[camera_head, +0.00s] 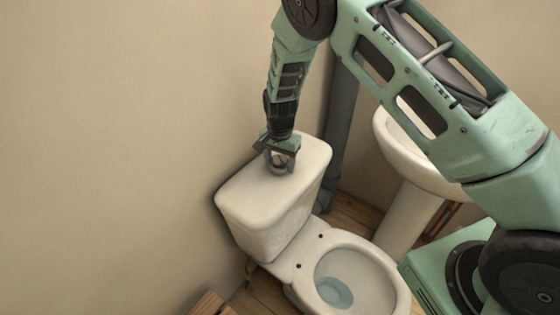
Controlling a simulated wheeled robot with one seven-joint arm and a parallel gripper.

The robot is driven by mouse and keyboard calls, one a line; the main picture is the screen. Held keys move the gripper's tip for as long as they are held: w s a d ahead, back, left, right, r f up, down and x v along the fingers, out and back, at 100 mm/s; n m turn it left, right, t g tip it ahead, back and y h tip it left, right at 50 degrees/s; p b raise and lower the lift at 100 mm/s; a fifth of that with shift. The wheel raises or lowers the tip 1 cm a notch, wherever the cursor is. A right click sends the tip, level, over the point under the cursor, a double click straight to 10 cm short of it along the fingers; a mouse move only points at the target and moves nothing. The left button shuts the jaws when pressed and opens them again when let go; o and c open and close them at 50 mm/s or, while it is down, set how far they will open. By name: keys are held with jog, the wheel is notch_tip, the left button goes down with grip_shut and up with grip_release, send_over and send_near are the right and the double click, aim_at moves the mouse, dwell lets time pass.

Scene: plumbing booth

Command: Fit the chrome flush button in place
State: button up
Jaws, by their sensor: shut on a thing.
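My gripper (279,164) points down over the middle of the lid of the white toilet cistern (240,196). Its jaws are shut on a small round grey-metal piece, which looks like the chrome flush button (278,168). The button is between the fingertips, at or just above the lid top. I cannot tell whether it touches the lid or sits in a hole, because the fingers hide its lower edge and the lid beneath it.
The toilet bowl (345,285), without a seat, stands in front of the cistern. A white pedestal basin (392,140) is at the right, partly behind my arm. A plain wall (110,130) rises close behind the cistern. Wooden pieces (208,304) lie at the bottom left.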

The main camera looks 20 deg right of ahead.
jog(key=shift+s+f, duration=0.15)
jog(key=shift+f, duration=0.35)
jog(key=o, duration=1.2)
jog(key=shift+f, duration=0.1)
jog(key=shift+s+d, duration=0.1)
notch_tip(320, 180, up, 19)
jog(key=b, duration=0.2)
jog(key=shift+w+a+f, duration=0.15)
jog(key=shift+w+a, duration=0.15)
jog(key=shift+w, duration=0.05)
jog(key=shift+s+a, duration=0.1)
jog(key=s+a+r+n+y, duration=0.1)
jog(key=s+a+r+n, duration=0.15)
jog(key=s, duration=0.45)
jog(key=s+a+r+n, duration=0.1)
jog(key=s+a+n, duration=0.25)
jog(key=s, duration=0.25)
jog(key=s+a+r+n+y, duration=0.1)
jog(key=s+a+r+n, duration=0.15)
jog(key=s, duration=0.45)
jog(key=s+d+n+h, duration=0.1)
jog(key=s+d+n, duration=0.1)
jog(key=s+n, duration=0.6)
jog(key=s, duration=0.7)
jog(key=shift+d, duration=0.4)
